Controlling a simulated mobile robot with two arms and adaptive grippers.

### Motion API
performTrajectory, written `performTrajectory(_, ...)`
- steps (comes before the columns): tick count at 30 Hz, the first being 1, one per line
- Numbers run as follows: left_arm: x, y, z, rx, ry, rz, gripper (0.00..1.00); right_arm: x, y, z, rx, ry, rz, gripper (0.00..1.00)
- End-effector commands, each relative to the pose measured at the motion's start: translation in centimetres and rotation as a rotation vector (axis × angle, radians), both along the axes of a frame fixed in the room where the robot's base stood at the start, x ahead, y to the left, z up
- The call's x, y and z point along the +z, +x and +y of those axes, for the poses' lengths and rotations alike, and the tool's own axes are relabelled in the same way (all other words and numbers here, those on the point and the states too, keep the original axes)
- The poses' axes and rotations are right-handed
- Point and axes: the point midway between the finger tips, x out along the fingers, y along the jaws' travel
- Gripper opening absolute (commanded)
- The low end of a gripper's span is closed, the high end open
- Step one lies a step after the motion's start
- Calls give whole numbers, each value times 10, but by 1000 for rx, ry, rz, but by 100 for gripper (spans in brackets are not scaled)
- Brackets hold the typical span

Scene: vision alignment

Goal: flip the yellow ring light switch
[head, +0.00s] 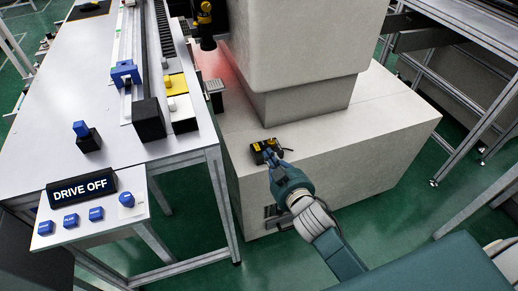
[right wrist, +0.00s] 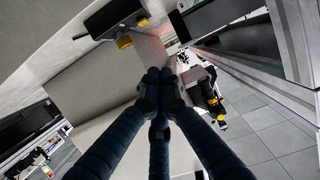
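A small black box with yellow parts (head: 262,149), which looks like the switch, sits on top of the pale machine base (head: 340,150). In the right wrist view a black block with yellow knobs (right wrist: 124,42) shows above my fingertips and looks like the same box. My right gripper (head: 280,158) is at the box's right side in the head view; I cannot tell if it touches. In the right wrist view the right gripper (right wrist: 160,76) has its fingertips together with nothing seen between them. Which yellow part is the ring light switch is too small to tell. My left gripper is not in view.
A yellow and black camera-like device (head: 205,20) hangs beside the pale column (head: 290,45), with a red glow below. A white table (head: 80,110) at left holds a linear rail and a DRIVE OFF panel (head: 83,187) with blue buttons. The base top right of the box is clear.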

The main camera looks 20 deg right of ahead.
Motion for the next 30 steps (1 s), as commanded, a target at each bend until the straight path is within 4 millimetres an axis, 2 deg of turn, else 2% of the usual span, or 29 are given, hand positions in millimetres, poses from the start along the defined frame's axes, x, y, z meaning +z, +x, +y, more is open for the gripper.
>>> performTrajectory(5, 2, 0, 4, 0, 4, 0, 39, -3, 16, 1, 0, 0, -1, 0)
performTrajectory(18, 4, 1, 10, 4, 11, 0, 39, -27, 101, 4, 0, 0, 1, 0)
performTrajectory(19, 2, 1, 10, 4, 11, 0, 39, -37, 97, 4, 0, 1, 6, 0)
performTrajectory(23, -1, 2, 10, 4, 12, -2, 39, -54, 96, 4, -1, 2, 3, 0)
performTrajectory(30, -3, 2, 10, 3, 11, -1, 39, -65, 96, 4, 1, 1, 0, 0)
